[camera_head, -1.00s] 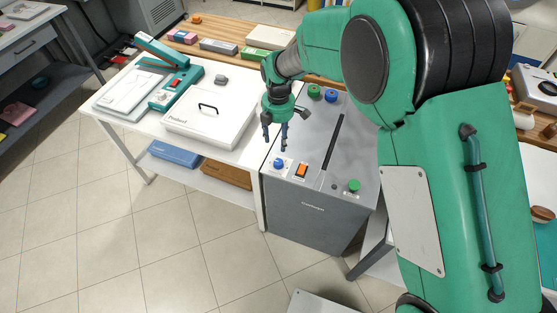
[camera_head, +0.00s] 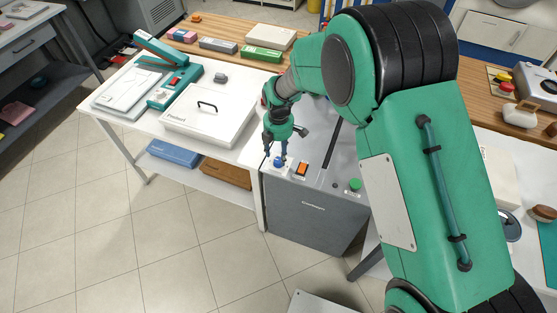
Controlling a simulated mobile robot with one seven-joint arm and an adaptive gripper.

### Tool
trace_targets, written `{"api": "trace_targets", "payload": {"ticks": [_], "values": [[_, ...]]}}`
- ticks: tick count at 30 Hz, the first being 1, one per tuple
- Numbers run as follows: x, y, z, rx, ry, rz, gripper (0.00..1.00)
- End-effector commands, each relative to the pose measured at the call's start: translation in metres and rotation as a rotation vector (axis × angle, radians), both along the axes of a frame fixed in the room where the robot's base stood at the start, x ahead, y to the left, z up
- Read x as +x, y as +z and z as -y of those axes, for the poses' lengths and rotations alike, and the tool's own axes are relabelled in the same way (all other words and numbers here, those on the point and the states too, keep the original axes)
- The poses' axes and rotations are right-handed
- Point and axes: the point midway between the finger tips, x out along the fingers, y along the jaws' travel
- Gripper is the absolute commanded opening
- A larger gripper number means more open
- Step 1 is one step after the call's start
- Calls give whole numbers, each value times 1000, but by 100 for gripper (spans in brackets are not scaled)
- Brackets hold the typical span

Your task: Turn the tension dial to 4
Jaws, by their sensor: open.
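A blue dial (camera_head: 279,162) sits on the top panel of the grey machine (camera_head: 313,212), near its front left corner. No scale number can be read at this size, so I cannot tell its setting or whether it is the tension dial. My gripper (camera_head: 276,155) points down with its fingers apart, close over the blue dial. The fingers appear to be at either side of the knob. I cannot tell whether they touch it.
An orange rocker switch (camera_head: 302,169) is just right of the blue dial. A green button (camera_head: 354,184) and a dark slot are farther right on the panel. A white box with a black handle (camera_head: 209,113) stands on the white table to the left.

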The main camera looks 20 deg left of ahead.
Motion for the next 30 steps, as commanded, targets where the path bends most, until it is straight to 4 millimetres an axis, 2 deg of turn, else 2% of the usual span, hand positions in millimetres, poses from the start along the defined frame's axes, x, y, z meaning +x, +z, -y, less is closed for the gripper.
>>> {"api": "trace_targets", "payload": {"ticks": [3, 9, 22, 23, 29, 30], "values": [[0, -19, 0, 0, 0, 0, 50], [0, -36, 0, 0, 0, 0, 50], [0, -41, 0, 1, 0, 1, 50], [0, -41, 0, 1, 0, 1, 46], [0, -41, 0, 1, 0, 1, 6], [0, -41, 0, 1, 0, 1, 5]]}}
